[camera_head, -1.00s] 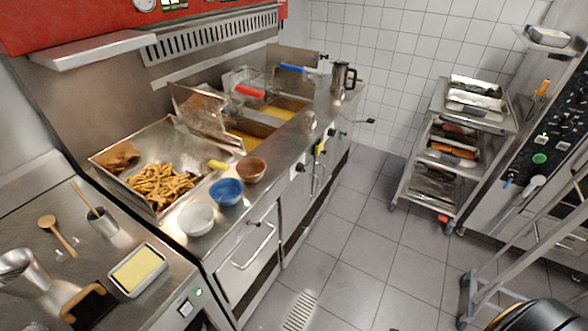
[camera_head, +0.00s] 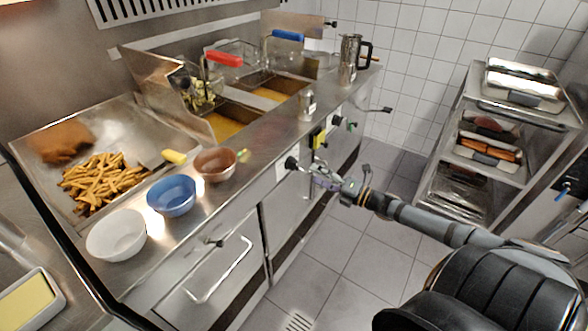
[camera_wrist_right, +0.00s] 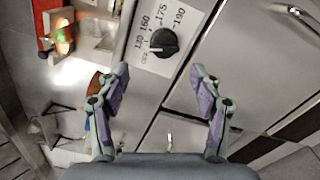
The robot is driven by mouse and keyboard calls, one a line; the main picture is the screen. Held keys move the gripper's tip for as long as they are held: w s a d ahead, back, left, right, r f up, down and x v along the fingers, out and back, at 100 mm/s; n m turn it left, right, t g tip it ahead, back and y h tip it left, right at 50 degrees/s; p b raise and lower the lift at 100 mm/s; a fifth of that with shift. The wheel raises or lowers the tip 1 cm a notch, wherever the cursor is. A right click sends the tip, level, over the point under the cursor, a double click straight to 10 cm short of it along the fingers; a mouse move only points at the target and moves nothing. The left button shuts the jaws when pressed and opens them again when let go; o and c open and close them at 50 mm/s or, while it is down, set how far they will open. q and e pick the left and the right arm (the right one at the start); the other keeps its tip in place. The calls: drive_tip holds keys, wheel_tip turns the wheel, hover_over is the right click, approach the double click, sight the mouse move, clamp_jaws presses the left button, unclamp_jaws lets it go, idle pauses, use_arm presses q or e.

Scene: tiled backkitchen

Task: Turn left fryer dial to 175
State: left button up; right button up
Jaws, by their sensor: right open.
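The left fryer dial (camera_head: 291,163) is a black round knob on the steel front of the fryer. In the right wrist view the dial (camera_wrist_right: 163,43) sits on a white label plate (camera_wrist_right: 184,16) marked with temperatures including 175 and 190. Where its pointer stands is too small to tell. My right gripper (camera_head: 326,180) is in front of the fryer, just right of the dial in the head view. In the wrist view its two purple-padded fingers (camera_wrist_right: 163,88) are spread and empty, with the dial beyond and between them, apart from them. My left gripper is not in view.
Blue (camera_head: 171,195), white (camera_head: 116,234) and brown (camera_head: 214,164) bowls stand along the counter edge. A second dial (camera_head: 337,121) is farther along the front. A drawer handle (camera_head: 222,270) sticks out below. A tray rack (camera_head: 478,150) stands right across a floor aisle.

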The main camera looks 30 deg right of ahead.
sight(297, 166)
drive_tip(key=w+b, duration=0.1)
drive_tip(key=w+f+b, duration=0.1)
drive_tip(key=w+a+b, duration=0.1)
drive_tip(key=w, duration=0.1)
drive_tip(key=shift+f+b, duration=0.3)
drive_tip(key=shift+b, duration=0.05)
drive_tip(key=shift+b+x, duration=0.9)
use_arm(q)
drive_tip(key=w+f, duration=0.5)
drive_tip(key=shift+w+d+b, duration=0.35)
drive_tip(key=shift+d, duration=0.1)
use_arm(e)
drive_tip(key=shift+w+a+r, duration=0.25)
drive_tip(key=shift+w+a, duration=0.05)
drive_tip(key=shift+w, duration=0.35)
drive_tip(key=shift+w+a+r, duration=0.3)
drive_tip(key=shift+w, duration=0.3)
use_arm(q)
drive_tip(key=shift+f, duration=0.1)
use_arm(e)
drive_tip(key=shift+c, duration=0.4)
drive_tip(key=c, duration=1.1)
